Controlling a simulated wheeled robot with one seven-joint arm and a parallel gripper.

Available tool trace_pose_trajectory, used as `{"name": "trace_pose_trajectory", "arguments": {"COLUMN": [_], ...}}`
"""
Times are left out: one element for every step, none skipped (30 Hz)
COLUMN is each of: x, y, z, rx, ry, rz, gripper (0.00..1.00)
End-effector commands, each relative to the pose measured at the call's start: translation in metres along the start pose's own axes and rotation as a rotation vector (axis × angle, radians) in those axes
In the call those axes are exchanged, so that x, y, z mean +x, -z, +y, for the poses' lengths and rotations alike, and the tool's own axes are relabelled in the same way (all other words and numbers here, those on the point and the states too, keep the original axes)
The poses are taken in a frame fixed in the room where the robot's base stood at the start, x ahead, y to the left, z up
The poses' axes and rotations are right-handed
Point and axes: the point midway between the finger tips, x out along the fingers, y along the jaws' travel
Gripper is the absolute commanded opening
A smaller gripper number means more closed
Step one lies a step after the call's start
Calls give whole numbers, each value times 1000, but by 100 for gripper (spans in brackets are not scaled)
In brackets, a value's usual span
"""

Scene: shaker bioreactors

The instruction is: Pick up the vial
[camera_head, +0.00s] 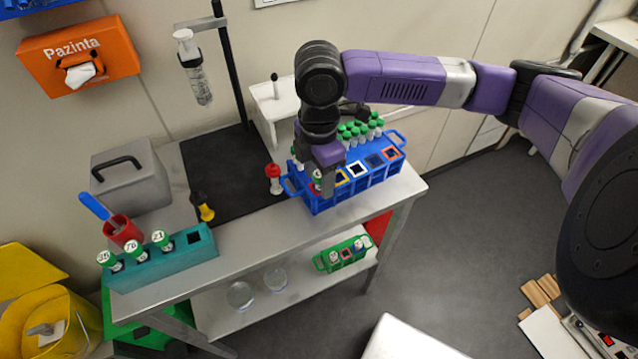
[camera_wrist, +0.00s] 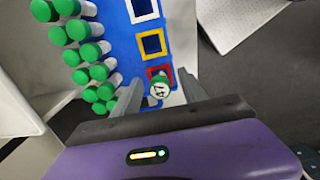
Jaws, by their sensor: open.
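A vial (camera_head: 317,181) with a green cap and a dark marking on its top stands at the front left end of the blue rack (camera_head: 378,178). In the wrist view, the vial (camera_wrist: 160,87) is between the two fingers of my gripper (camera_wrist: 158,92), by the red-framed slot. The gripper is open, with a finger on each side of the cap. I cannot tell whether either finger touches it. In the head view, my gripper (camera_head: 323,180) points down over the rack's left end and partly hides the vial. The vial's lower body is hidden.
Several green-capped vials (camera_wrist: 92,50) crowd the rack's far side. A teal rack (camera_head: 196,246) holds three numbered vials. A red-and-white pipette-like item (camera_head: 274,178) stands just left of the blue rack. A lower shelf carries a green rack (camera_head: 342,256). The front bench top is clear.

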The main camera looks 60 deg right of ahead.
Motion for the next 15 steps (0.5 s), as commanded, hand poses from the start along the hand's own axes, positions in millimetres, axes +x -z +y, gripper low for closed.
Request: {"name": "trace_pose_trajectory", "arguments": {"x": [1,2,2,2,2,1,1,1,1,1,1,1,1,1,1], "y": [0,0,0,0,0,0,0,0,0,0,0,0,0,0,0], "z": [0,0,0,0,0,0,0,0,0,0,0,0,0,0,0], "rx": [1,0,0,0,0,0,0,0,0,0,0,0,0,0,0], "ry": [0,0,0,0,0,0,0,-1,-1,-1,-1,-1,-1,-1,-1], "rz": [0,0,0,0,0,0,0,0,0,0,0,0,0,0,0], "gripper": [50,50,50,50,50,50,48,42,35,29,23,15,9,3,0]}}
